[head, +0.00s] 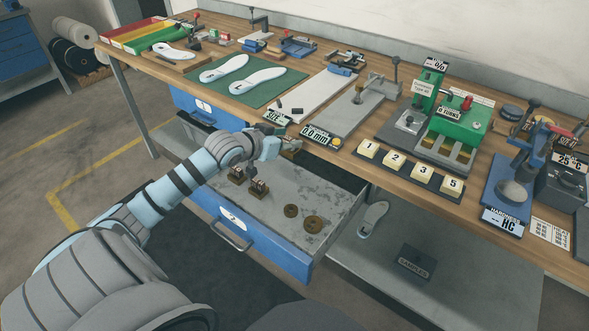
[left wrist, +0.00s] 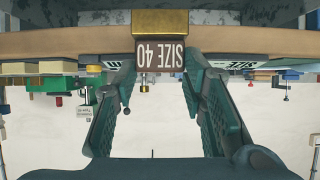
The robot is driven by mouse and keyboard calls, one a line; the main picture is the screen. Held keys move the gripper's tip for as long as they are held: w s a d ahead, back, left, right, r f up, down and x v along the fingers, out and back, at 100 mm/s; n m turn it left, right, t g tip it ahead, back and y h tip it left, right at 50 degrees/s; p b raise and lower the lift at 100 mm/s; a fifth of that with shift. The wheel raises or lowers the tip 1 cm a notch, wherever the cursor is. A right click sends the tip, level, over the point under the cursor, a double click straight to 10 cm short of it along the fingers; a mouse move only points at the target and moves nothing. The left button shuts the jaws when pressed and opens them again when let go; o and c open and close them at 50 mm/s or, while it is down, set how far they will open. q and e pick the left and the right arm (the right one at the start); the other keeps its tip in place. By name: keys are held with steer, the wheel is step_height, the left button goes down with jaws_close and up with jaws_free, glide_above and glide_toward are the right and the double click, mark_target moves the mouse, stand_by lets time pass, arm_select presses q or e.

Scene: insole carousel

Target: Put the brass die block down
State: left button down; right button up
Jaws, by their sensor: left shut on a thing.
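My left gripper (head: 278,136) reaches over the open drawer, close to the front edge of the workbench. It is shut on the brass die block (left wrist: 166,22), whose dark label reads "SIZE 40" upside down in the left wrist view. The block is between the fingertips at the top of that view, where the left gripper (left wrist: 163,75) spans the middle. In the head view the block is small and partly hidden by the gripper. The open blue drawer (head: 250,238) has a worn grey floor. My right gripper is not in view.
Two small brass blocks (head: 259,188) stand in the drawer, with two round brass pieces (head: 313,222) to their right. On the workbench are a "0.0 mm" gauge (head: 316,133), numbered pads (head: 396,163) and a green mat (head: 242,103) with insoles.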

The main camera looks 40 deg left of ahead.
arm_select(q)
step_height(320, 180, down, 11)
steer(key=b, duration=0.3)
steer(key=w+b, duration=0.2)
steer(key=w, duration=0.2)
steer(key=shift+f, duration=0.35)
steer(key=c, duration=1)
jaws_free()
